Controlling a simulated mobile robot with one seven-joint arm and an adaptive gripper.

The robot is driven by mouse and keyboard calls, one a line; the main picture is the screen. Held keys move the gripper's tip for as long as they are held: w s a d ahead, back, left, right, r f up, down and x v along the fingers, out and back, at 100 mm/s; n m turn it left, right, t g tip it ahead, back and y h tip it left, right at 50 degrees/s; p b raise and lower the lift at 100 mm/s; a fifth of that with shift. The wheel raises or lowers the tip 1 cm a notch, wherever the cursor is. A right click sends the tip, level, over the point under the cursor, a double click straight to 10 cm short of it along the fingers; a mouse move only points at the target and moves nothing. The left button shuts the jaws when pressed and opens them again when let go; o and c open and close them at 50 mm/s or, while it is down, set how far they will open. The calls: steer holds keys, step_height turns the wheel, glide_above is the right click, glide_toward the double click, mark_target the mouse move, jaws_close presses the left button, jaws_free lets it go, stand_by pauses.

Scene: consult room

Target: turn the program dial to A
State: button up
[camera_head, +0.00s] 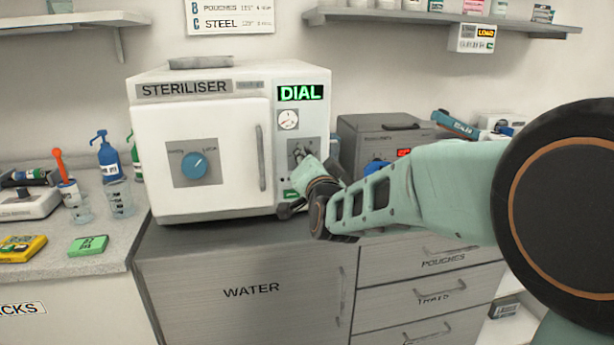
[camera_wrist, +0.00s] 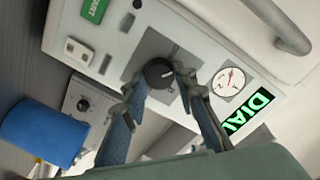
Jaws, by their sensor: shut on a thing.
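The white steriliser (camera_head: 200,115) stands on the counter, with a green-lit display (camera_head: 300,93) reading DIAL on its right panel. The dark round program dial (camera_wrist: 157,72) sits on a grey plate below the gauge, with a pale pointer line; the letters around it are too small to read. My gripper (camera_wrist: 161,80) has its two fingers on either side of the dial and is shut on it. In the head view my gripper (camera_head: 304,162) reaches the panel from the right and partly covers the dial.
A round gauge (camera_wrist: 229,81) is beside the dial, and a green START button (camera_wrist: 95,10) is on the same panel. The door has a blue knob (camera_head: 194,165) and a vertical handle (camera_head: 261,158). A grey device (camera_head: 385,130) stands close at the right.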

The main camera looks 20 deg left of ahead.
steer(key=m+b, duration=0.4)
steer(key=b, duration=0.2)
steer(key=shift+m, duration=0.4)
steer(key=o, duration=1.2)
steer(key=shift+c, duration=0.2)
steer(key=shift+r, duration=0.1)
